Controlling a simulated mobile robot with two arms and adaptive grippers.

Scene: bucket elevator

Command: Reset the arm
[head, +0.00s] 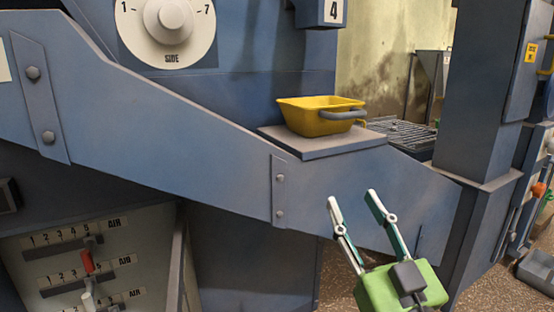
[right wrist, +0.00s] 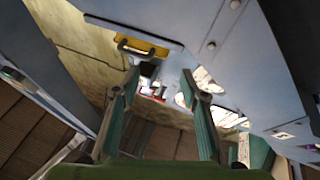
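My right gripper (head: 352,200) is in the lower right of the head view, green with pale fingertips. Its fingers are apart with nothing between them. It is in front of the blue sloped beam, below a yellow bucket. In the right wrist view its two green fingers (right wrist: 165,85) also stand apart and empty. The yellow bucket (head: 318,120) with a grey handle stands upright on a small grey platform (head: 335,148), apart from the gripper. In the right wrist view, part of the bucket (right wrist: 142,48) shows near the top. My left gripper is not in view.
A blue machine beam (head: 180,140) slopes across the head view. A SIDE dial (head: 168,28) is at the top. AIR sliders (head: 88,262), one with a red knob, are at lower left. A blue column (head: 485,90) stands at right. A grey grate (head: 400,133) lies behind the bucket.

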